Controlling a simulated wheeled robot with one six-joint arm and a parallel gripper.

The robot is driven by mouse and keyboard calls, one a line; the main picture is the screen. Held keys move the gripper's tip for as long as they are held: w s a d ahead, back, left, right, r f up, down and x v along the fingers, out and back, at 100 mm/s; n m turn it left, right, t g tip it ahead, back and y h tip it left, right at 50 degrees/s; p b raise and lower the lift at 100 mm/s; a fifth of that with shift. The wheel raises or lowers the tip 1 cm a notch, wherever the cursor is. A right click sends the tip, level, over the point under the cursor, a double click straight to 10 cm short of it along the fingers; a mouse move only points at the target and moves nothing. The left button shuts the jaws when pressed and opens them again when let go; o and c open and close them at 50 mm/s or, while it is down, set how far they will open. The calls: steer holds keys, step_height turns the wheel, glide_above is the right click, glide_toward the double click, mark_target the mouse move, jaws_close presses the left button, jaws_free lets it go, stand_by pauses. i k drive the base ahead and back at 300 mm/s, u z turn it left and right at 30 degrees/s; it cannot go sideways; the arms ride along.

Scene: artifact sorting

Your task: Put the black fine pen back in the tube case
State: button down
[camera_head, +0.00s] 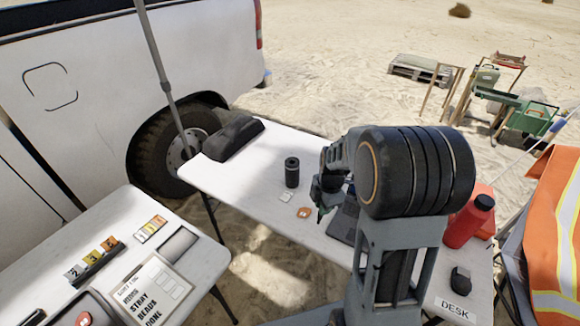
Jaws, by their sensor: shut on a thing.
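My gripper (323,198) is over the white desk table, to the right of a black cylinder (291,172). It is shut on a thin dark thing that points down below the fingers. This looks like the black fine pen, but it is small and mostly hidden by the fingers and my arm. The black cylinder stands upright on the table and may be the tube case. I cannot see whether its top is open. The gripper is apart from it.
On the desk table (258,162) are a dark long case (233,137), a small light tag (286,196), an orange-and-white piece (304,212), a partly hidden laptop (343,222) and a red bottle (467,222). A second table (120,215) at left holds numbered blocks (92,261) and a sign.

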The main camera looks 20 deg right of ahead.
mark_target(292, 169)
steer(key=i, duration=1.15)
